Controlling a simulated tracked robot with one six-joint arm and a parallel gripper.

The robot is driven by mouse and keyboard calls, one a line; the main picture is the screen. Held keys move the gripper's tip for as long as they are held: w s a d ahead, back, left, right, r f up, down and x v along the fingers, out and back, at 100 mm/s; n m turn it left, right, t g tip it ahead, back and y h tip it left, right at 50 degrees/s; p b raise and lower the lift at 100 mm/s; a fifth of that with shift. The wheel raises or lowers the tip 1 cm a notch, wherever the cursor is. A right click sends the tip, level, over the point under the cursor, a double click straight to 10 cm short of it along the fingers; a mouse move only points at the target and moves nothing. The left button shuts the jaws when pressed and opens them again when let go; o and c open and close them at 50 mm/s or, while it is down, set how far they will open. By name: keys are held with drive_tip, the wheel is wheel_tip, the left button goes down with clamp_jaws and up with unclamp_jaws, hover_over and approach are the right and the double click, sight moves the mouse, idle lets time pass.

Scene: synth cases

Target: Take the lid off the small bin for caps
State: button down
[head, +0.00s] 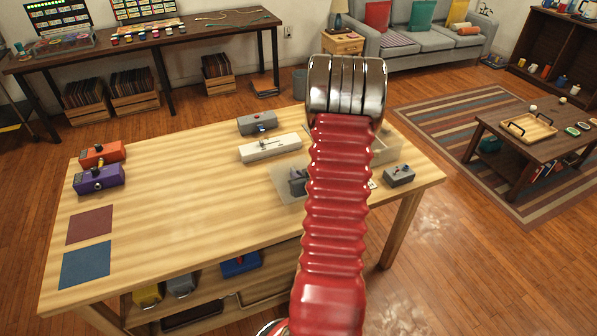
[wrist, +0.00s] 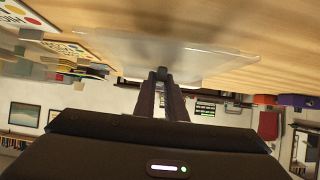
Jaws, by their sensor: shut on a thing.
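My gripper (wrist: 162,85) shows in the wrist view, its two dark fingers shut on a small dark knob (wrist: 162,72). The knob belongs to a clear, thin lid (wrist: 215,62), which spreads out along the pale tabletop. I cannot tell whether the lid touches anything beneath it. In the head view a clear pane (head: 283,174), probably this lid, shows left of my red arm, with a grey part beside it. A pale-walled container (head: 388,150) shows right of my arm, partly hidden. I cannot tell whether it is the bin for caps.
On the wooden table (head: 190,205) stand a grey box (head: 257,123), a white device (head: 270,147), a small grey box (head: 399,175), and orange (head: 102,153) and purple (head: 99,179) boxes. Red (head: 90,225) and blue (head: 86,261) mats lie at the left. The table's middle left is clear.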

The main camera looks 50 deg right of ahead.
drive_tip(key=shift+f, duration=1.4)
drive_tip(key=c, duration=1.7)
unclamp_jaws()
drive_tip(key=shift+c, duration=0.2)
drive_tip(key=v, duration=1.3)
drive_tip(key=shift+s, duration=0.35)
drive_tip(key=shift+a+r, duration=0.1)
drive_tip(key=shift+a, duration=0.05)
